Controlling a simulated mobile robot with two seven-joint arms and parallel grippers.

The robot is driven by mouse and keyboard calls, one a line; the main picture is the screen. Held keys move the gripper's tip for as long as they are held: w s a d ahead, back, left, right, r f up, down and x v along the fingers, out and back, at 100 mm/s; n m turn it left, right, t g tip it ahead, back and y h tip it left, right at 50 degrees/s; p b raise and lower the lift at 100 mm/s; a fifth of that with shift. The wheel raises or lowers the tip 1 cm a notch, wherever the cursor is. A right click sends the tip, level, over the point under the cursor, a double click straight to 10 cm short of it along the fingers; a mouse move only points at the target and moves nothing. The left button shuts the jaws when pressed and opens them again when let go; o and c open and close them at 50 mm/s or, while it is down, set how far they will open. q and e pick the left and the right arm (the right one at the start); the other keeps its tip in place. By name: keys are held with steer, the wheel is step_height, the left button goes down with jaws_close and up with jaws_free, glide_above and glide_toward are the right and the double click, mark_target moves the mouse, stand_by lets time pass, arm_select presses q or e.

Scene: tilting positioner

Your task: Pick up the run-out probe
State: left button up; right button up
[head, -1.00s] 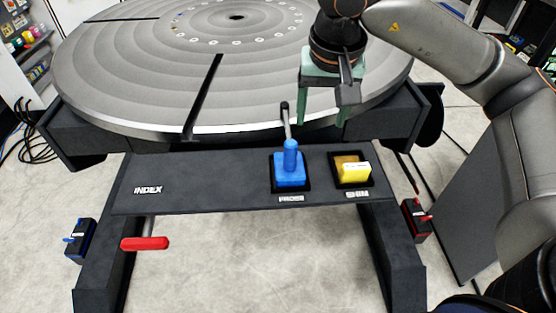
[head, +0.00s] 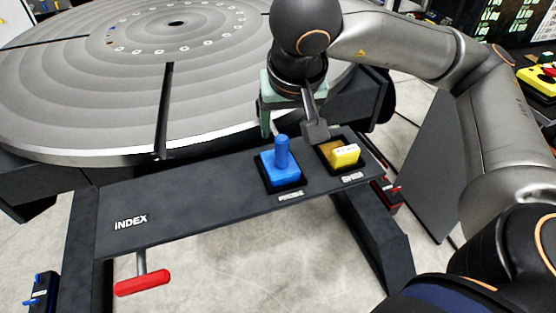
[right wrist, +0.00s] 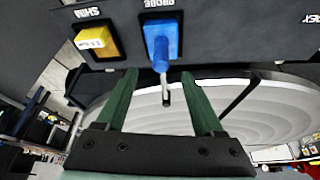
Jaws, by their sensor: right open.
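The run-out probe (head: 281,166) is a blue block with an upright blue round handle, sitting in the pocket labelled PROBE on the dark front panel. It also shows in the right wrist view (right wrist: 161,42), with a thin grey rod beyond the handle. My right gripper (head: 283,124) has green fingers and is open and empty, just behind and above the probe in the head view. In the right wrist view its two fingertips (right wrist: 157,74) stand apart, one to each side of the handle's line. I cannot tell how far they are from the handle. My left gripper is not in view.
A yellow shim block (head: 345,156) sits in the pocket right of the probe. The large round grey table (head: 90,110) lies behind the panel (head: 190,200). A red lever handle (head: 142,283) sticks out below the INDEX label. The panel's left part is clear.

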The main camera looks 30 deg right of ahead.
mark_target(282, 140)
steer(key=x, duration=0.9)
steer(key=shift+w, duration=0.1)
steer(key=shift+c, duration=0.3)
jaws_close()
steer(key=shift+r, duration=0.15)
stand_by(0.7)
